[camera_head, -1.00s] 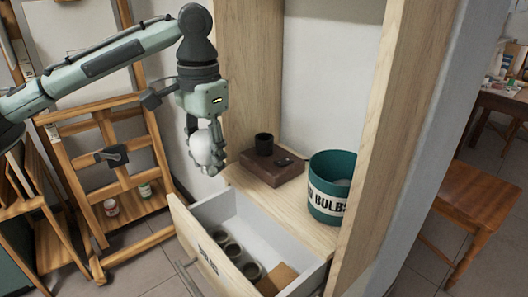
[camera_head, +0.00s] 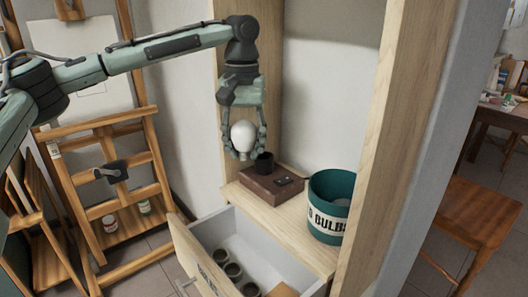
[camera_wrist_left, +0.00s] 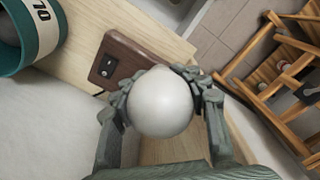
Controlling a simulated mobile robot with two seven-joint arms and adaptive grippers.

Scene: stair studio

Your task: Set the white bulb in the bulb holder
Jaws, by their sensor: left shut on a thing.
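My left gripper (camera_head: 243,146) is shut on the white bulb (camera_head: 243,134), which hangs upright with its narrow base down. The bulb also fills the middle of the left wrist view (camera_wrist_left: 160,103). The bulb holder is a brown wooden block (camera_head: 270,186) with a black socket cup (camera_head: 264,163) on top, standing on the shelf. In the head view the bulb is above and a little left of the socket, apart from it as far as I can tell. In the wrist view the bulb hides the socket. My right gripper is not in view.
An open drawer (camera_head: 262,243) with several round cups juts out below. Cabinet side panels (camera_head: 395,130) bound the shelf. A wooden easel (camera_head: 120,165) stands at left.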

